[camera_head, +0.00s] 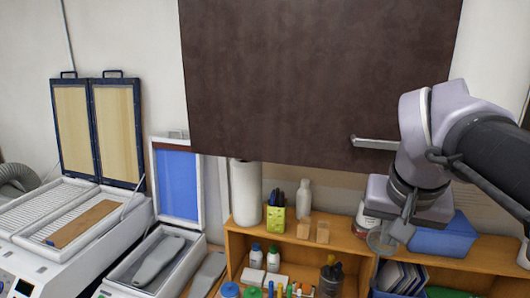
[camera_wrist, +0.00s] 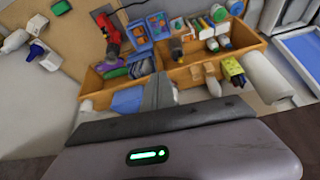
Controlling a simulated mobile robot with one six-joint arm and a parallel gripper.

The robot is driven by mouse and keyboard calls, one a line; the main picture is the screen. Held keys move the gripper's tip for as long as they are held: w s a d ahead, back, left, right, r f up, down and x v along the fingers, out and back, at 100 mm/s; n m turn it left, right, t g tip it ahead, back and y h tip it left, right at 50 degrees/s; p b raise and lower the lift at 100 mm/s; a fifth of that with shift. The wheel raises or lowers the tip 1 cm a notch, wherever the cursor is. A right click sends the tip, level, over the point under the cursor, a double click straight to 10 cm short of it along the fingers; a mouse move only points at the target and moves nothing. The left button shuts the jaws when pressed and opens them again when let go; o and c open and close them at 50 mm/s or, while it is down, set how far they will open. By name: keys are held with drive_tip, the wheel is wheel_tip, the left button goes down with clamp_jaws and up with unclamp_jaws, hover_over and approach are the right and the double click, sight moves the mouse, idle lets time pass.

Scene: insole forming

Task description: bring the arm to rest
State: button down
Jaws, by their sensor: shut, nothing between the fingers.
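My arm reaches in from the right in the head view, raised in front of the dark brown wall panel (camera_head: 318,80). My gripper (camera_head: 397,230) points down over the right part of the wooden shelf unit (camera_head: 345,241). In the wrist view my gripper (camera_wrist: 158,90) shows as dark fingers closed together with nothing between them. No held object hangs from it.
An open heater (camera_head: 75,240) with a brown sheet stands at left. Beside it, an open blue-lidded press (camera_head: 178,185) holds grey foot forms. The shelf carries a white roll (camera_head: 246,193), bottles, and a blue bin (camera_head: 445,238) close to my gripper.

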drive_tip(key=s+a+f+y+b, duration=0.1)
drive_tip(key=s+a+f+b, duration=0.3)
drive_tip(key=f+b, duration=0.4)
drive_tip(key=s+a+f+y+b, duration=0.1)
drive_tip(key=s+a+f+b, duration=0.3)
drive_tip(key=f, duration=1.6)
drive_tip(key=s+a+f+t+y+b, duration=0.1)
drive_tip(key=s+a+f+b, duration=0.3)
drive_tip(key=f+b, duration=0.8)
drive_tip(key=shift+s+a+f+y, duration=0.2)
drive_tip(key=shift+a+f+y, duration=0.3)
drive_tip(key=shift+a+f, duration=0.4)
